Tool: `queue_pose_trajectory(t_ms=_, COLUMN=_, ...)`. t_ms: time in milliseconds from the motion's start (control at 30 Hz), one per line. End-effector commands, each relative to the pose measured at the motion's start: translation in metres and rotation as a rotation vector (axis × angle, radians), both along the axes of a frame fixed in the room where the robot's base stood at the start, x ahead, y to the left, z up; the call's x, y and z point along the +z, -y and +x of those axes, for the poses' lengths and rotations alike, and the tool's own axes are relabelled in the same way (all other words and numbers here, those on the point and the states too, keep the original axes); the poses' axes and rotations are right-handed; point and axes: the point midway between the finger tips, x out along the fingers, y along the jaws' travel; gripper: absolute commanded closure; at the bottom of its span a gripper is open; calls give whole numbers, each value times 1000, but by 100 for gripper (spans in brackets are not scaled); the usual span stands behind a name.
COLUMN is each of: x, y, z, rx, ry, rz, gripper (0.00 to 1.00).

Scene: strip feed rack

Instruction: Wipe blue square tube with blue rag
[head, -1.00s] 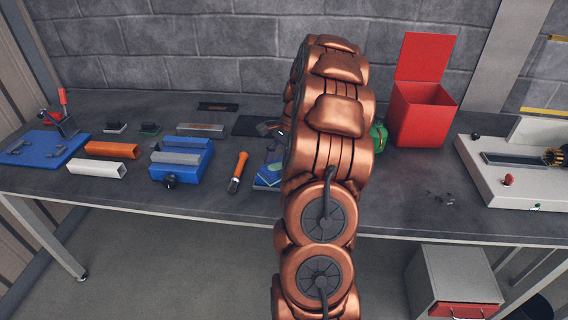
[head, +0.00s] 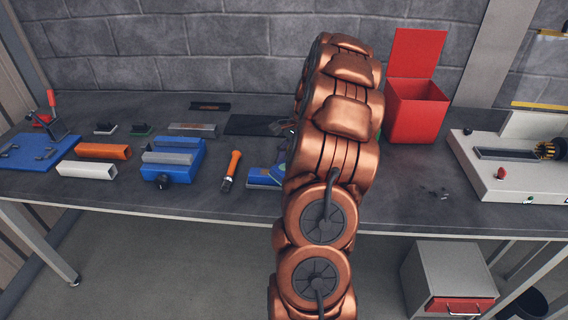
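My copper-coloured arm stands across the middle of the head view and hides the bench behind it. My gripper does not show; it is hidden behind the arm. A blue item (head: 262,177) with a pale stripe lies on the bench just left of the arm and is partly covered by it. I cannot tell if it is the blue rag or something else. No blue square tube can be clearly made out. An orange square tube (head: 103,151) and a white square tube (head: 87,170) lie at the left.
A blue plate (head: 38,152) lies far left. A red open bin (head: 415,112) and a white machine (head: 510,175) stand right. Bench front right of the arm is mostly clear.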

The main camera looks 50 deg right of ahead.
Motion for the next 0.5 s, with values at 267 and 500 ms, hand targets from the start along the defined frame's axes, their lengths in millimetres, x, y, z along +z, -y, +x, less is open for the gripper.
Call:
queue_pose_trajectory(t_ms=267, x=-1, y=13, z=-18, rx=-1, ry=-1, rz=-1, gripper=69)
queue_pose_trajectory(t_ms=500, x=0, y=16, z=-22, rx=0, ry=0, rz=-1, gripper=69)
